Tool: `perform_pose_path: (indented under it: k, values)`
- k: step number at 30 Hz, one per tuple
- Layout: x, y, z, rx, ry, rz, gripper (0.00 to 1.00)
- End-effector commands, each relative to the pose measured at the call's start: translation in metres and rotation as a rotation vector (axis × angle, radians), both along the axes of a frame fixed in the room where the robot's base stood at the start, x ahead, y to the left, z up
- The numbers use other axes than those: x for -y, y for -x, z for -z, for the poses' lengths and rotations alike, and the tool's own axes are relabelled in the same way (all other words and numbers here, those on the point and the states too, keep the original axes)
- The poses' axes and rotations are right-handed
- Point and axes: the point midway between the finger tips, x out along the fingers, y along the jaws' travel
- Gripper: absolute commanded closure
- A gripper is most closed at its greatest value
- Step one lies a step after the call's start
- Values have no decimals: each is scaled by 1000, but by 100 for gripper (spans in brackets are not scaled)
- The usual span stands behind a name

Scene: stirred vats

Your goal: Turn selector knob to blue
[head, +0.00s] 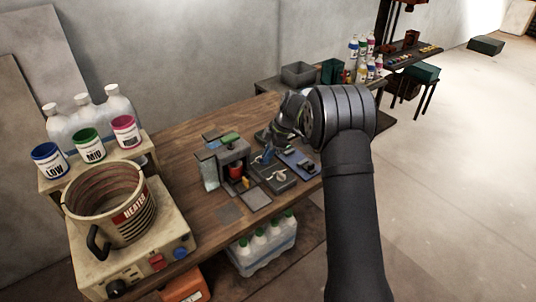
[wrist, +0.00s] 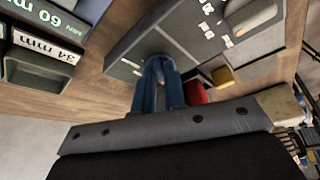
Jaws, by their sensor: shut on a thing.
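My gripper (head: 268,155) reaches down over a dark grey control box (head: 284,184) on the wooden bench. In the wrist view its two blue fingers (wrist: 159,72) are close together at the face of the grey box (wrist: 130,46), shut on a small knob there. The fingers hide nearly all of that knob, so its pointer direction cannot be told. A pale oval knob (wrist: 252,16) with white printed marks beside it sits on the same box, apart from the fingers. It also shows in the head view (head: 279,175). No blue mark on the box is legible.
A heater pot (head: 110,205) and labelled jars (head: 88,143) are at the far left.

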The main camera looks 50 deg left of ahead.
Motion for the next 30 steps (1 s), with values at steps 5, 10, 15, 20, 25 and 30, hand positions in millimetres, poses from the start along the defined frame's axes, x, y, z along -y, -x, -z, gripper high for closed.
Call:
perform_pose_path:
  k: [5,10,15,20,25,30]
  values:
    - [0,0,0,1,0,0,67]
    - [0,0,0,1,0,0,67]
    - [1,-1,-3,1,0,0,67]
    - [4,-9,-23,3,-3,2,67]
    - [12,-22,-60,3,-3,3,67]
    - [20,-37,-99,3,-4,2,67]
